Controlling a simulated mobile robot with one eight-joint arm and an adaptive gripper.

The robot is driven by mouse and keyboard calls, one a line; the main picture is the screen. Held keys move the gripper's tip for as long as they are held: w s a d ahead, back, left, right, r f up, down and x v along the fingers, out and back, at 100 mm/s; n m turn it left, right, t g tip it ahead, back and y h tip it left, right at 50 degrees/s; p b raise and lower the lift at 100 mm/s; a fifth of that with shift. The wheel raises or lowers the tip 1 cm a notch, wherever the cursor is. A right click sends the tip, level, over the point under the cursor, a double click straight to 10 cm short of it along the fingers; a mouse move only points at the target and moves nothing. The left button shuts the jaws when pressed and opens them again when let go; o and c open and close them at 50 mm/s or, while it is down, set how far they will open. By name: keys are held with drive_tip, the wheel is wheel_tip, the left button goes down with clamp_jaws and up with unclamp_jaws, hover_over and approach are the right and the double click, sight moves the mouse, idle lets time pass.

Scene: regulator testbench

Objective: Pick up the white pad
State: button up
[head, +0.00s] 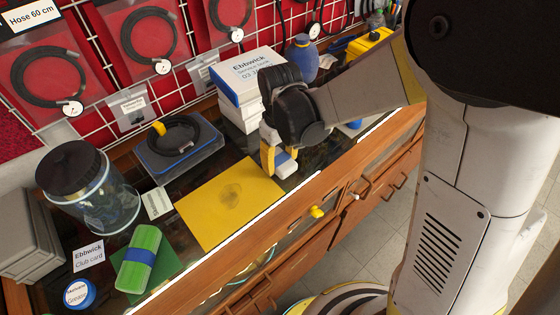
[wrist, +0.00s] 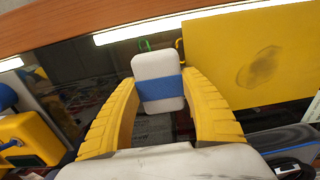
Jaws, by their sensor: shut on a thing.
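The white pad (wrist: 157,68) with a blue band around its middle is between the yellow fingers of my gripper (wrist: 160,110) in the wrist view. The fingers close in on it from both sides. In the head view the white pad (head: 285,166) shows at the tips of my gripper (head: 278,158), just right of a yellow mat. My gripper is shut on the pad. Its far side is hidden, and I cannot tell whether it touches the glass counter or is lifted.
The yellow mat (head: 221,208) lies left of my gripper. White boxes (head: 250,82) stand behind it. A blue tray (head: 178,147) with a black coil, a glass jar (head: 97,200) and a green pad with a blue band (head: 140,257) stand further left. The counter's front edge is close.

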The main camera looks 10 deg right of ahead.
sight(280, 159)
wheel_tip(280, 159, up, 3)
drive_tip(key=shift+r+p, duration=0.2)
drive_tip(key=shift+p, duration=0.55)
drive_tip(key=s+d+r+p, duration=0.4)
drive_tip(key=s+d+r, duration=0.2)
drive_tip(key=d, duration=0.4)
drive_tip(key=shift+r, duration=0.25)
